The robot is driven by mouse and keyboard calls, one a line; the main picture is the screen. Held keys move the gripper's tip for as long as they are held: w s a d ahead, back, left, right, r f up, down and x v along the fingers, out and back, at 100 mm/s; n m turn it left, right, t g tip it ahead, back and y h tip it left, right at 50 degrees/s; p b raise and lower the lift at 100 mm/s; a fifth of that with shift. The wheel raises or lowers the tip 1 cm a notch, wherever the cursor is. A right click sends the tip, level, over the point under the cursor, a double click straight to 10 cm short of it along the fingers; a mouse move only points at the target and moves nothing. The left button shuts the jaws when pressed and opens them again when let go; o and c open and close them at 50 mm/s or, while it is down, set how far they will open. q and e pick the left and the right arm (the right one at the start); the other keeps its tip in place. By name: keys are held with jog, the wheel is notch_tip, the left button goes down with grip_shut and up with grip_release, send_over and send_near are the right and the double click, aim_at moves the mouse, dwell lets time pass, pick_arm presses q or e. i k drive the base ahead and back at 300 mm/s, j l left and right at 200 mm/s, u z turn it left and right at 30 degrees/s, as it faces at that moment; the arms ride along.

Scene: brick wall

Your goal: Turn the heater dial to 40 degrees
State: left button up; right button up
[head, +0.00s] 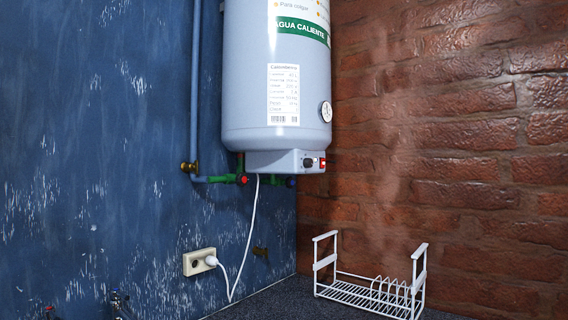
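The water heater (277,75) is a light grey-blue cylinder mounted high in the corner in the head view. A small control box (272,160) sits at its underside. The dark round dial (308,162) is on the right part of this box, beside a small red switch (322,163). The dial is too small to read its setting. A round white gauge (326,112) sits above it on the tank. Neither of my grippers is in view.
A white wire rack (370,294) stands on the dark countertop (275,300) below the heater. A white cord (246,245) hangs from the heater to a wall socket (200,262). Pipes with a red valve (243,179) run left of the box. Space before the dial looks clear.

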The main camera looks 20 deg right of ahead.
aim_at(308, 162)
jog(key=l+z, duration=0.15)
jog(key=l, duration=0.2)
jog(key=i+l+z, duration=0.1)
jog(key=l, duration=0.25)
jog(key=i+l+z, duration=0.15)
jog(key=l, duration=0.15)
jog(key=i+l+z, duration=0.15)
jog(key=l, duration=0.2)
